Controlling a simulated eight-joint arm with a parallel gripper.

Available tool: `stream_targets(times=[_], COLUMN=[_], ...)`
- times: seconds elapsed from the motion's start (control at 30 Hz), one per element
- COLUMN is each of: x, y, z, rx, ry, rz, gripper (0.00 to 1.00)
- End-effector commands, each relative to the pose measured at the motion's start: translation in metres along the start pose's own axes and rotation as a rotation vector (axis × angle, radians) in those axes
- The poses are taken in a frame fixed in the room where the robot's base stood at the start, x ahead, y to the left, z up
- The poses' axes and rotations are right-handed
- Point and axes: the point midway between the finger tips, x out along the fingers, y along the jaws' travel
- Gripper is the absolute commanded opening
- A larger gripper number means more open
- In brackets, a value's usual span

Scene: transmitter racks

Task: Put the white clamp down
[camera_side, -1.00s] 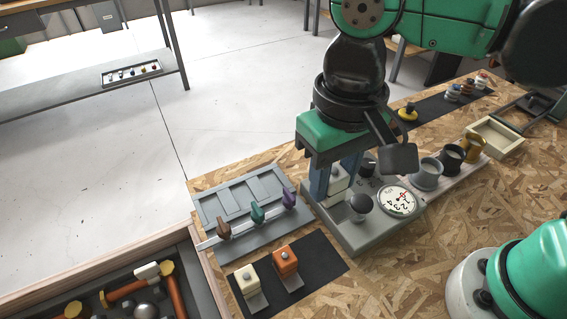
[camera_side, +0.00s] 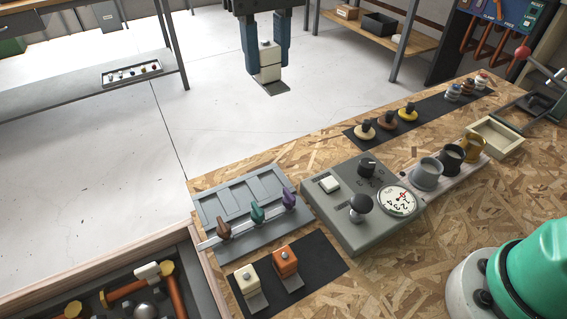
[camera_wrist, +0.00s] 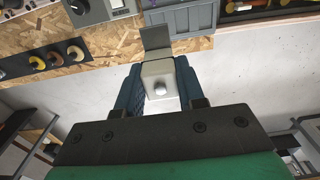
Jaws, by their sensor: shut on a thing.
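The white clamp (camera_side: 267,64) is a pale block with a small knob on top and a grey metal plate under it. My gripper (camera_side: 268,58) is shut on it, with blue fingers on both sides, and holds it high up. In the side view it shows against the floor beyond the table's far edge. In the wrist view the clamp (camera_wrist: 159,76) sits between the fingers of my gripper (camera_wrist: 160,84), its plate pointing up the picture. A cream clamp (camera_side: 246,279) and an orange clamp (camera_side: 286,262) stand on a black mat (camera_side: 322,262) at the table's front.
A grey rack (camera_side: 242,203) with several coloured clips stands behind the mat. A grey control box (camera_side: 362,236) with a gauge, knob and lever is right of it. Cups, a wooden tray (camera_side: 497,137) and a dark strip with knobs (camera_side: 431,110) lie further right. Bare board (camera_side: 285,159) shows between them.

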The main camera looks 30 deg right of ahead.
Motion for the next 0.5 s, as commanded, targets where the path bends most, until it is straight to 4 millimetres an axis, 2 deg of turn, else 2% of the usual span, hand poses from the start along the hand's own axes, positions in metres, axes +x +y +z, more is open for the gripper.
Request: stream_targets(times=[0.1,0.27,0.37,0.5], x=[0.003,0.01,0.025,0.058], y=[0.004,0.006,0.006,0.006], z=[-0.018,-0.028,-0.028,-0.028], rx=[0.002,0.0,-0.001,0.0], ry=[0.0,0.0,0.0,0.0], rz=[0.0,0.0,0.0,0.0], gripper=[0.0,0.0,0.0,0.0])
